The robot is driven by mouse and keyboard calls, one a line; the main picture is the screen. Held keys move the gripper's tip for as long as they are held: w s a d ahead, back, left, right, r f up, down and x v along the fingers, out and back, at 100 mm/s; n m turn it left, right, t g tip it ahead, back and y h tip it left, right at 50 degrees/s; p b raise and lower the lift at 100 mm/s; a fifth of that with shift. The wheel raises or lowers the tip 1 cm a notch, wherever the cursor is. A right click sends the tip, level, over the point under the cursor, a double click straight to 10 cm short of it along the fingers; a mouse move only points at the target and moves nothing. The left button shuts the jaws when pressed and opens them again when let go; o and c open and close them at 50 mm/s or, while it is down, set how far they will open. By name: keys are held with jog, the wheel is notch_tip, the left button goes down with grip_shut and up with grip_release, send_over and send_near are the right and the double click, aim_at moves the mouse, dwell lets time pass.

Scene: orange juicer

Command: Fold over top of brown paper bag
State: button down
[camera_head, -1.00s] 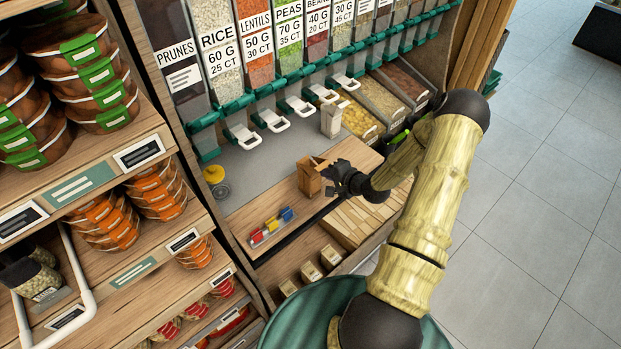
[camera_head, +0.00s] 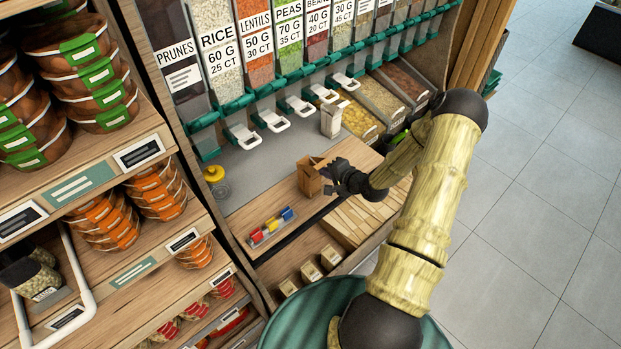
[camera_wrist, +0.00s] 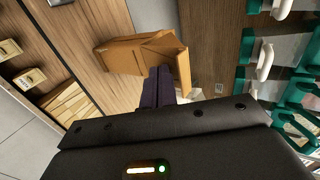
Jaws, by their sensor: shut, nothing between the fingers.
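The brown paper bag (camera_head: 309,178) stands on the wooden counter in the head view, below the row of dispensers. It also shows in the wrist view (camera_wrist: 120,56), with its top end spread at the right and one flap (camera_wrist: 183,72) standing out. My gripper (camera_head: 330,172) is at the right side of the bag's top, close to it. In the wrist view the dark fingers (camera_wrist: 160,78) are shut together with nothing between them. Their tips lie at the bag's top beside the flap; I cannot tell whether they touch it.
Dispensers with white handles (camera_head: 244,137) hang behind the bag. A pale carton (camera_head: 331,119) stands behind it to the right. Red, yellow and blue items (camera_head: 270,226) lie on a small tray at front left. A yellow knob-like object (camera_head: 215,178) is at left. Open counter lies between.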

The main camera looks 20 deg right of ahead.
aim_at(319, 166)
jog(key=shift+w+a, duration=0.3)
jog(key=shift+w, duration=0.5)
jog(key=shift+w+a, duration=0.3)
jog(key=shift+w, duration=0.5)
jog(key=s+r+p, duration=0.2)
jog(key=r, duration=0.1)
jog(key=d+r+p, duration=0.1)
jog(key=r+p, duration=0.1)
jog(key=shift+s, duration=0.4)
